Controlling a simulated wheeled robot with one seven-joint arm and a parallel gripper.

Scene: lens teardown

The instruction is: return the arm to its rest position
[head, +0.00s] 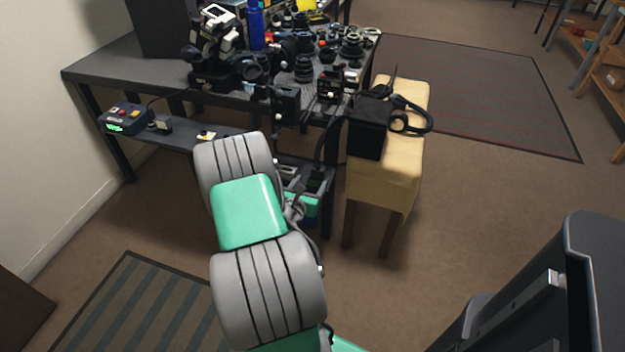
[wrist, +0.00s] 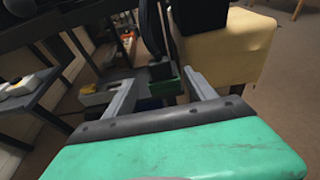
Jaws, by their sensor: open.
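In the wrist view my gripper (wrist: 163,93) shows its two grey fingers spread apart, with nothing held between them. Behind the fingers are the cushioned stool and dark parts of the workbench. In the head view my arm, grey with a green section, reaches forward over the floor in front of the workbench (head: 110,58). The gripper itself is mostly hidden behind the arm there.
The workbench carries lenses, a blue bottle (head: 256,25) and camera gear. A tan stool (head: 398,180) with a black box (head: 366,138) and headphones (head: 419,125) stands close to the arm's right. A striped mat (head: 150,310) lies front left.

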